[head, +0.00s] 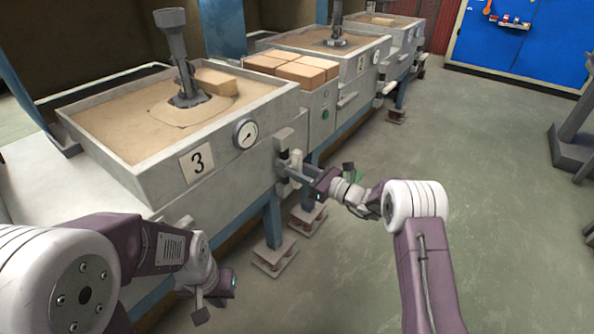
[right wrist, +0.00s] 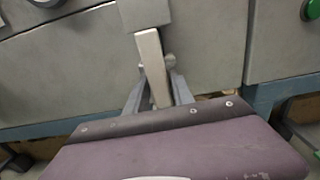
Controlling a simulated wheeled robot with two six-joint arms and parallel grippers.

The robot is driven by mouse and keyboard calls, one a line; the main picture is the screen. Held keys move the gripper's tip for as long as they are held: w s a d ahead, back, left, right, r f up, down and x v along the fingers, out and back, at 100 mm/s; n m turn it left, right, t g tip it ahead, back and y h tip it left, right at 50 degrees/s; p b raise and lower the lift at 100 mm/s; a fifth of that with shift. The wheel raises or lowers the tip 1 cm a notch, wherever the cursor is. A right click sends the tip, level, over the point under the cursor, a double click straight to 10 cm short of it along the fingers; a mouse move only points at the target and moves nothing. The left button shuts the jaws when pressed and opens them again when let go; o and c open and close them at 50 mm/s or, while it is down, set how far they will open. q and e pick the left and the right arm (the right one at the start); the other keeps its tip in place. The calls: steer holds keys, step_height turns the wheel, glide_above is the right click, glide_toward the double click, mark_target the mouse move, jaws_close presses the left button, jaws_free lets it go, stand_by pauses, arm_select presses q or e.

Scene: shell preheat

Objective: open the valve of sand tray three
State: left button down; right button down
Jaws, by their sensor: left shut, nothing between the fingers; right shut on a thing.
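Sand tray three (head: 110,165) is a grey metal box of sand with a "3" plate (head: 198,161) on its front. Its valve (head: 284,139) sits at the right end of the front wall, with a pale lever hanging down. In the right wrist view the lever (right wrist: 152,62) hangs nearly upright, slightly tilted, below a grey block. My right gripper (head: 291,172) is shut on the lever, its fingers on either side of it in the right wrist view (right wrist: 157,88). My left gripper (head: 190,291) is shut and empty, low in front of the tray, away from the valve.
A round gauge (head: 246,134) is beside the number plate. A dark stirrer-like post (head: 178,50) and a tan block (head: 215,82) stand in the sand. Open floor (head: 480,150) lies right.

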steer(key=c, duration=1.2)
jaws_free()
steer(key=shift+f, duration=0.1)
steer(key=shift+c, duration=0.2)
steer(key=shift+d, duration=0.1)
steer(key=p+v, duration=0.5)
steer(key=v, duration=0.4)
steer(key=shift+s, duration=0.1)
